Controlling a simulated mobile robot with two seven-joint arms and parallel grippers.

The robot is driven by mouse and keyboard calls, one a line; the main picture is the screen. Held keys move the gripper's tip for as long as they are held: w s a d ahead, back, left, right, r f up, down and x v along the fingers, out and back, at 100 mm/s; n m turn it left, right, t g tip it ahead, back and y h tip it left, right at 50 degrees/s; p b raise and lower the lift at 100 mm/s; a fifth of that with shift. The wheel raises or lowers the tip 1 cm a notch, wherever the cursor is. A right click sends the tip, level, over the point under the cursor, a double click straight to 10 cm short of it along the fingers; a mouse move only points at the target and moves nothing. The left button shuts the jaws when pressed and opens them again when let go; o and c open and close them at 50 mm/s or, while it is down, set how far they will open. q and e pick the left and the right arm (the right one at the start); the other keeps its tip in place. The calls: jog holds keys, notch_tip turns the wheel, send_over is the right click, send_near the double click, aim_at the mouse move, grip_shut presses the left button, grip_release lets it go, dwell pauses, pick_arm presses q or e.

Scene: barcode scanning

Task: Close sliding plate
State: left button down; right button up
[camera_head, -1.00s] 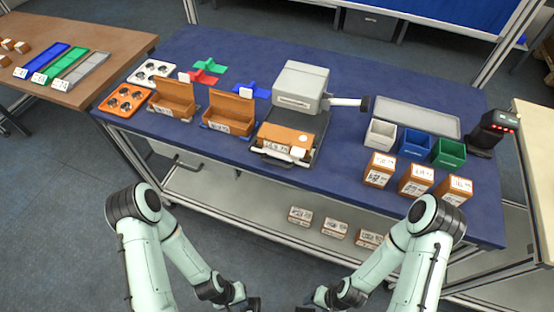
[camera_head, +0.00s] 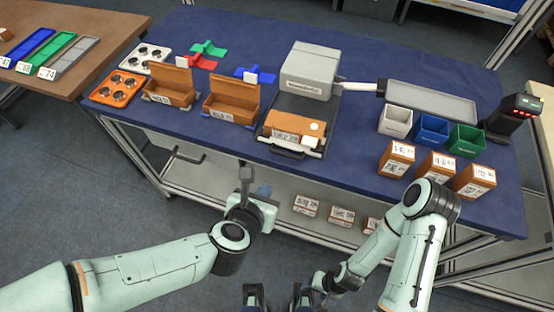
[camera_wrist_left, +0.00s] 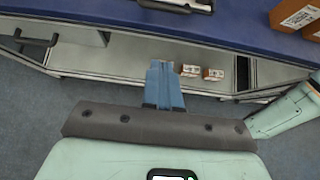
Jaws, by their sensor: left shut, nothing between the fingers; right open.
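The dark sliding plate (camera_head: 302,105) extends toward the front from under a grey box-shaped device (camera_head: 308,72). A brown carton (camera_head: 292,123) with a white label lies on it. A black handle (camera_head: 288,152) is at the plate's front edge, by the table edge; it also shows at the top of the left wrist view (camera_wrist_left: 178,5). My left gripper (camera_head: 246,172) is shut and empty, in front of the table, left of the handle and apart from it; its fingers (camera_wrist_left: 163,72) show in the left wrist view. My right gripper (camera_head: 279,293) is open and empty at the bottom, away from the table.
Two open brown boxes (camera_head: 230,113) stand left of the plate. Small cartons (camera_head: 397,160), white, blue and green bins (camera_head: 431,129) and a grey tray (camera_head: 432,101) are on the right. A lower shelf (camera_head: 290,222) holds several cartons.

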aim_at(293, 128)
pick_arm(q)
jog(key=shift+w+d+f, duration=0.6)
jog(key=shift+w+f, duration=0.3)
jog(key=shift+w, duration=0.9)
jog(key=shift+w+d+f, duration=0.6)
jog(key=shift+w+f, duration=0.3)
jog(key=shift+w, duration=0.95)
jog(key=shift+w+d+f, duration=0.6)
jog(key=shift+w+f, duration=0.3)
jog(key=shift+w, duration=0.9)
pick_arm(e)
jog(key=shift+r, duration=0.1)
pick_arm(q)
jog(key=w+d+p, duration=0.1)
jog(key=w, duration=0.3)
jog(key=w+d+p, duration=0.1)
jog(key=w, duration=0.3)
jog(key=w+d+p, duration=0.1)
jog(key=w, duration=0.3)
jog(key=shift+d, duration=0.4)
jog(key=shift+r, duration=0.1)
pick_arm(e)
jog(key=r, duration=0.1)
jog(key=w+r, duration=0.1)
jog(key=r, duration=0.1)
jog(key=shift+w+r, duration=0.15)
jog(key=shift+r, duration=0.05)
